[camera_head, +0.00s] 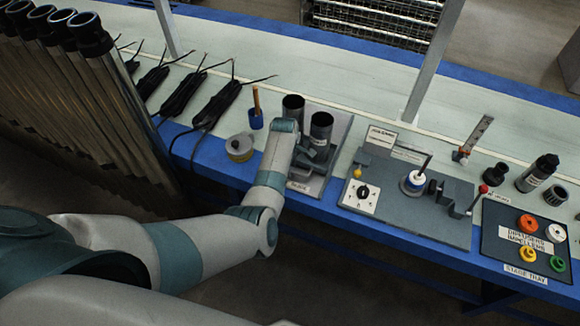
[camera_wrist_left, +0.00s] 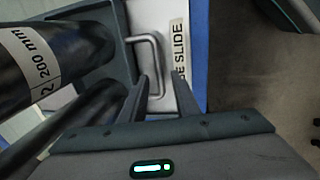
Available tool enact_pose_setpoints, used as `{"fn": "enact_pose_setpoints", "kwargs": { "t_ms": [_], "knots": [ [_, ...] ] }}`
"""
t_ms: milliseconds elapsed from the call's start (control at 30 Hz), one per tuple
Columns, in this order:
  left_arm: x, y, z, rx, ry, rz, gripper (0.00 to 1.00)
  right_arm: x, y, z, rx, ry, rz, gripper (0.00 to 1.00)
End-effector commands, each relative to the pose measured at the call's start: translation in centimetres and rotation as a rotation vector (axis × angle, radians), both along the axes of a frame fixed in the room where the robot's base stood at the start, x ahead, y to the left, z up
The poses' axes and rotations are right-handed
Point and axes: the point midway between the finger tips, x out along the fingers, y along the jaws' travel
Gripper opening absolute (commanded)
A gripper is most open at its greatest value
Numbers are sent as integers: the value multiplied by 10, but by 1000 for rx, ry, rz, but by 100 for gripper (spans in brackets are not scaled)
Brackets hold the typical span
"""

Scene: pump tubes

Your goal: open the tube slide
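The tube slide is a grey plate (camera_head: 339,145) on the bench, bearing two upright dark tubes (camera_head: 321,125). My left arm reaches over its front and hides part of it. In the left wrist view, a bent metal handle (camera_wrist_left: 155,48) stands beside a white slide label (camera_wrist_left: 179,45), which is partly cut off. My left gripper (camera_wrist_left: 163,88) is open, with its two fingers on either side of the handle's lower end. I cannot tell whether they touch it. A dark tube with a "200 mm" label (camera_wrist_left: 28,58) fills the left of that view. My right gripper is not in view.
To the right stand a grey fixture (camera_head: 405,212) with a dial, and a dark tray (camera_head: 500,247) of coloured rings. A yellowish roll (camera_head: 239,147) and a blue holder (camera_head: 256,121) are left of the slide. Long metal tubes (camera_head: 75,95) stand at far left.

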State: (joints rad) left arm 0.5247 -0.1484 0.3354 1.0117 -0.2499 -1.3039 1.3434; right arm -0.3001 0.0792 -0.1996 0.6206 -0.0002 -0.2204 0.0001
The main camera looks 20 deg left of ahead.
Motion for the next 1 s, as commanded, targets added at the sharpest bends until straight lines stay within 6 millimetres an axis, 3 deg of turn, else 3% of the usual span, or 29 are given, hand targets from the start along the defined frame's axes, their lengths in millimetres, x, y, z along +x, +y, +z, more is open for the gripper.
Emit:
{"fn": "enact_pose_setpoints", "kwargs": {
  "t_ms": [533, 767, 1000],
  "knots": [
    [-1, 0, 10, 0, -1, 0, 28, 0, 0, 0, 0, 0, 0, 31],
    [-5, -1, 35, -1, -3, 1, 28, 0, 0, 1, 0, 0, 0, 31],
    [-13, 0, 74, 0, -4, 1, 28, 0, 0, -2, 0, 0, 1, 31]
  ]
}}
